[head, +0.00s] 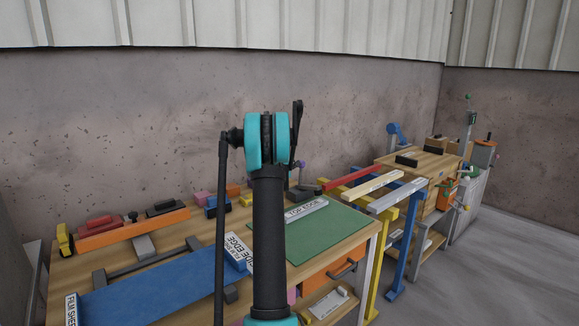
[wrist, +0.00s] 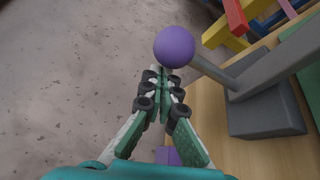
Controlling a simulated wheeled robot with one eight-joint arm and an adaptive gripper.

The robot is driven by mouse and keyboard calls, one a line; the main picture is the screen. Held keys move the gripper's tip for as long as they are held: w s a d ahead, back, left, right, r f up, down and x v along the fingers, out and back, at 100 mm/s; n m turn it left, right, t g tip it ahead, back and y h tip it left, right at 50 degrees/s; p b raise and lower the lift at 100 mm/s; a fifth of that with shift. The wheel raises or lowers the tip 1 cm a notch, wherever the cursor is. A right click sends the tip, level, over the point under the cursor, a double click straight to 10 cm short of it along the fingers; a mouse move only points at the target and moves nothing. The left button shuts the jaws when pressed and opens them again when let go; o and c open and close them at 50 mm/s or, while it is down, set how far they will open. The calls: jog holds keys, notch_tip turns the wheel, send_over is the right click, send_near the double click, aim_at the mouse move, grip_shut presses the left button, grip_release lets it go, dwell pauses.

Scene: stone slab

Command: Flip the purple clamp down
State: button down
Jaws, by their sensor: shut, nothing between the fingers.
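The purple clamp shows in the wrist view as a round purple knob (wrist: 175,46) on a grey lever (wrist: 212,71). The lever joins a dark grey base (wrist: 265,113) on the wooden bench, and a thicker grey bar (wrist: 275,66) runs from there toward the upper right. My gripper (wrist: 161,78) is shut and empty, its fingertips right by the knob's near side. I cannot tell whether they touch it. In the head view a small purple knob (head: 301,164) shows just right of my arm, which hides my fingers and part of the clamp.
The wooden bench (head: 187,238) carries a green mat (head: 335,232), a blue sheet (head: 155,286) and an orange bar (head: 135,231). Red, yellow and blue beams stand at its right. A wall (head: 100,125) rises behind. A purple block (wrist: 167,155) lies below my gripper.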

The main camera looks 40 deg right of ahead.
aim_at(301, 167)
jog(key=shift+s+d+f, duration=0.1)
jog(key=shift+s+f, duration=0.05)
jog(key=shift+s, duration=0.9)
jog(key=shift+s+d+f, duration=0.1)
jog(key=shift+s, duration=0.95)
jog(key=shift+s+d, duration=0.1)
jog(key=shift+s, duration=0.15)
